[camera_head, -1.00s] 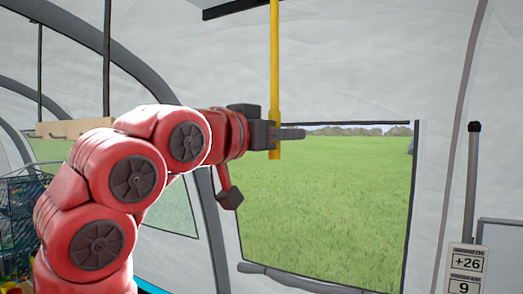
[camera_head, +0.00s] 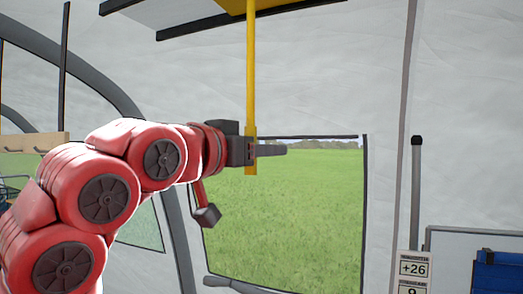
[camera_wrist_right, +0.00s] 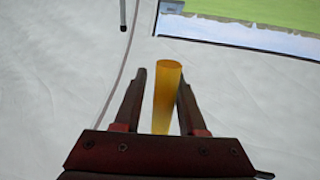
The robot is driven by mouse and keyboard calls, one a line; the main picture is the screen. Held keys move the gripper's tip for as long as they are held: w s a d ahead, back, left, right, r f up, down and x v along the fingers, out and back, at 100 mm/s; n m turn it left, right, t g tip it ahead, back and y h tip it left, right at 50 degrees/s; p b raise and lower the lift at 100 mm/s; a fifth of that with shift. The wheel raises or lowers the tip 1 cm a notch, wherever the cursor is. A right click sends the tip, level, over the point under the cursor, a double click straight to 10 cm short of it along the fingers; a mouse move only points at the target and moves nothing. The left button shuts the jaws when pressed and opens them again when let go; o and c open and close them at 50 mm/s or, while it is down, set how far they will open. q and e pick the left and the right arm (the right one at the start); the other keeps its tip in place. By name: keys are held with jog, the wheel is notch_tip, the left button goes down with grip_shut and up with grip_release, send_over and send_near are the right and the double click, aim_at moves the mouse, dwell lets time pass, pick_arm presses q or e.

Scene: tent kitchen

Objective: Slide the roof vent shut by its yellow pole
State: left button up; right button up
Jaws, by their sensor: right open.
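The yellow pole (camera_head: 251,80) hangs straight down from a yellow roof panel (camera_head: 285,5) at the top of the head view. Most of that panel is cut off by the frame. My right gripper (camera_head: 268,150) is at the pole's lower end. In the right wrist view the pole (camera_wrist_right: 168,95) stands between the two open fingers of the gripper (camera_wrist_right: 160,80), nearer the right finger. Whether it touches that finger is unclear. My left gripper is out of view.
Dark rails (camera_head: 200,28) run along the roof beside the panel. A window (camera_head: 290,215) onto grass lies behind the gripper. A grey post (camera_head: 416,190), number cards (camera_head: 414,268) and a blue object (camera_head: 497,270) stand at right. A wooden hook rack (camera_head: 35,143) is at left.

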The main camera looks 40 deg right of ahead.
jog(key=shift+o, duration=0.6)
jog(key=shift+s+d, duration=0.1)
jog(key=shift+s, duration=0.05)
jog(key=s+a, duration=0.3)
jog(key=a, duration=1.4)
jog(key=shift+s+p, duration=0.15)
jog(key=shift+p, duration=0.25)
